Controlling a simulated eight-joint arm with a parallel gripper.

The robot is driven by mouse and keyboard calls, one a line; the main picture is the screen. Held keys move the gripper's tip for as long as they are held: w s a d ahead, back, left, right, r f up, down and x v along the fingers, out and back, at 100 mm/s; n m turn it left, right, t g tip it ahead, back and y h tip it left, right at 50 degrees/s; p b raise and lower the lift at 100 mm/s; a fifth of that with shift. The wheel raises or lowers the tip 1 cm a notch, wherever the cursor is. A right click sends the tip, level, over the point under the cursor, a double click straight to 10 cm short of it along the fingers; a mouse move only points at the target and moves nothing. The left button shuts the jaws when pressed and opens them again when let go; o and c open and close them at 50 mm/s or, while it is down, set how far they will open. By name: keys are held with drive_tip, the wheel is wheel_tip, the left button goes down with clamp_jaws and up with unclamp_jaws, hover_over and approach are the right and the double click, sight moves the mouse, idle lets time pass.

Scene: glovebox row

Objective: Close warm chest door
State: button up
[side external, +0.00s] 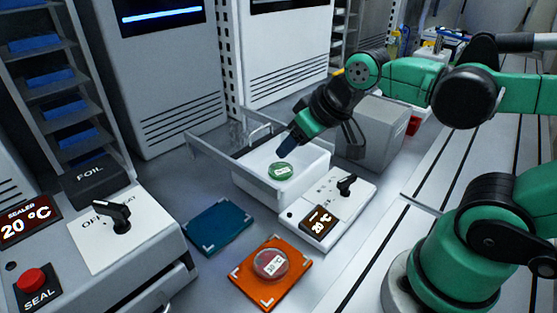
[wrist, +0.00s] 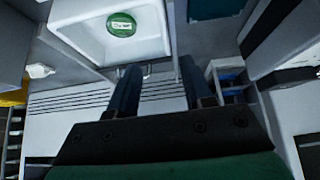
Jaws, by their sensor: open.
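A grey-framed, seemingly clear door (side external: 222,163) stands out to the left of the chest, open. My gripper (side external: 284,152) hangs over the chest, close to the dish in the picture. Its two dark fingers are apart in the wrist view (wrist: 158,72), with a small bar-like handle showing between them. I cannot tell whether they touch it.
A blue mat (side external: 221,228) and an orange mat (side external: 252,287) with a red dish (side external: 271,264) lie in front. A sealer (side external: 110,240) stands at left, a grey box (side external: 385,130) behind the panel. Tall white cabinets (side external: 165,75) line the back.

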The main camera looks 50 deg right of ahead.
drive_tip(key=shift+g, duration=0.6)
drive_tip(key=w+r, duration=0.1)
drive_tip(key=w, duration=0.1)
drive_tip(key=w+d+r, duration=0.1)
drive_tip(key=w+r, duration=0.1)
drive_tip(key=w+d+r, duration=0.1)
drive_tip(key=w+r, duration=0.1)
drive_tip(key=w, duration=0.1)
clamp_jaws()
drive_tip(key=g, duration=0.2)
hover_over(255, 142)
drive_tip(key=x, duration=0.3)
drive_tip(key=w+x, duration=0.1)
drive_tip(key=x, duration=0.5)
drive_tip(key=shift+w+d+f, duration=0.1)
drive_tip(key=shift+w+d, duration=0.15)
drive_tip(key=shift+w, duration=0.05)
drive_tip(key=s, duration=0.2)
drive_tip(key=shift+s+f, duration=0.25)
drive_tip(key=shift+f, duration=0.1)
drive_tip(key=shift+s+f, duration=0.15)
drive_tip(key=shift+s, duration=0.55)
drive_tip(key=s, duration=1.3)
drive_tip(key=shift+s, duration=0.2)
